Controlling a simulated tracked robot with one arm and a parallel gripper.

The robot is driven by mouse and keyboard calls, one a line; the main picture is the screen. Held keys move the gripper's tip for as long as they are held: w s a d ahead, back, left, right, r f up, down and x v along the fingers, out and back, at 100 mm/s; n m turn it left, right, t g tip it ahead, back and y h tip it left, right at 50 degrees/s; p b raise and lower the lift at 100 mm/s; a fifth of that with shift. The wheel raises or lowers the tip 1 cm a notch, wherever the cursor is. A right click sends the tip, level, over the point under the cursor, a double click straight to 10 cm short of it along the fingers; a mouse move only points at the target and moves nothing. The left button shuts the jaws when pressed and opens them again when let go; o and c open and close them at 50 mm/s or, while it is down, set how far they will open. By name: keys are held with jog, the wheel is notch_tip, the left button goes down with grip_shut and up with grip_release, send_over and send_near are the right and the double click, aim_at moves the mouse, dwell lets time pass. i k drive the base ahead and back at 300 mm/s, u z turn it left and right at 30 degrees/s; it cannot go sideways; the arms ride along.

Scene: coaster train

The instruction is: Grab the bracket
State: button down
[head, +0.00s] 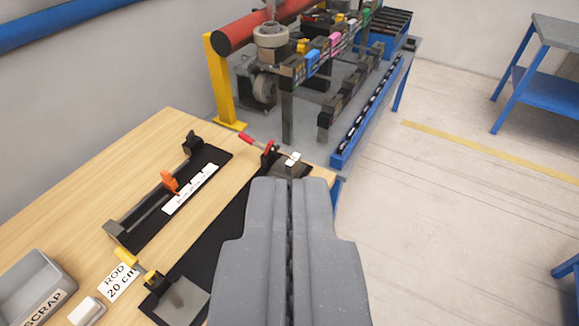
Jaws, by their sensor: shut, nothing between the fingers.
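My gripper (290,190) is shut and empty, its grey fingers pressed together and pointing away over the wooden table (110,165). It hides part of the table's right side. I cannot tell for sure which thing is the bracket. A black fixture (180,195) with an orange clamp (170,182) and a white label lies left of my gripper. A red-handled clamp (258,147) with a dark block stands just beyond the fingertips. A yellow-handled clamp (140,264) sits by a grey plate (182,303) at lower left.
A grey SCRAP bin (30,285) and a ROD 20 cm card (118,281) are at lower left. Behind the table are a red roller (250,28), a yellow post (222,82) and a blue-framed bench (372,110) with coloured blocks.

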aim_at(287, 163)
jog(key=u, duration=0.05)
jog(key=k, duration=0.55)
jog(key=z, duration=0.7)
jog(key=i, duration=1.85)
jog(key=u, duration=0.3)
